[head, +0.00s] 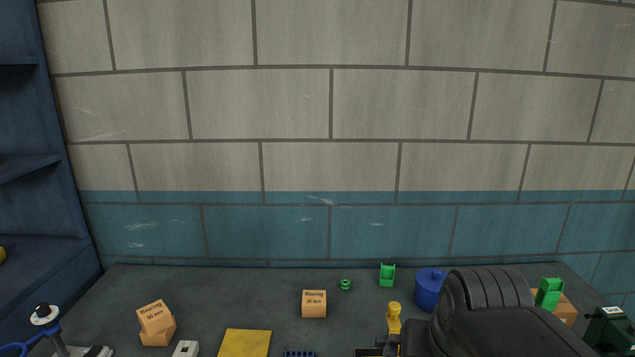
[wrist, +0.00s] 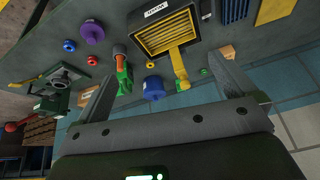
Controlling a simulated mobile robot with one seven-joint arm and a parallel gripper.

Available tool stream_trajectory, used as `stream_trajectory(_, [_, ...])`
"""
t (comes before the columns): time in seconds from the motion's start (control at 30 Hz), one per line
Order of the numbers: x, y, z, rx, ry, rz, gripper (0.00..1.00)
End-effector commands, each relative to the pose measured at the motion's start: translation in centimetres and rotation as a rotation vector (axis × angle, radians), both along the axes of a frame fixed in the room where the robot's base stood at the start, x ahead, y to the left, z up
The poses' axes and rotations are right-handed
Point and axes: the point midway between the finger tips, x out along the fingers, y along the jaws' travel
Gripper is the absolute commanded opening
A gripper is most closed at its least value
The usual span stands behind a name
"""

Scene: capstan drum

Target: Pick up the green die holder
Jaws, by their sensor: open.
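I cannot tell for sure which green piece is the die holder. In the head view, a small green ring-like piece (head: 345,284) lies on the dark bench near the wall. Right of it stands a green bracket-like piece (head: 387,273), and a green block (head: 549,291) is at the far right. In the wrist view, a green piece (wrist: 124,84) shows beside the left finger, next to an orange-and-green part. My gripper (wrist: 161,64) is open with nothing between its fingers, above the bench. It is not clearly seen in the head view.
A blue lidded pot (head: 428,289) stands right of the bracket-like piece. Cardboard bearing boxes (head: 314,304) and a yellow plate (head: 247,343) lie on the bench. A large dark ribbed shape covers the right front. The bench's back left is clear.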

Motion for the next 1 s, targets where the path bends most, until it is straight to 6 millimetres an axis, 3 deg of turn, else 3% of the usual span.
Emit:
stream_trajectory(0.13, [-2.5,1.0,-1.5,-0.04,-0.038,0.116,1.0])
stream_trajectory(0.37, [-3.6,1.4,-2.5,-0.064,-0.058,0.176,1.0])
stream_trajectory(0.8, [-3.5,1.4,-2.4,-0.063,-0.057,0.174,0.66])
stream_trajectory(1.0, [-3.5,1.4,-2.4,-0.062,-0.057,0.173,0.66])
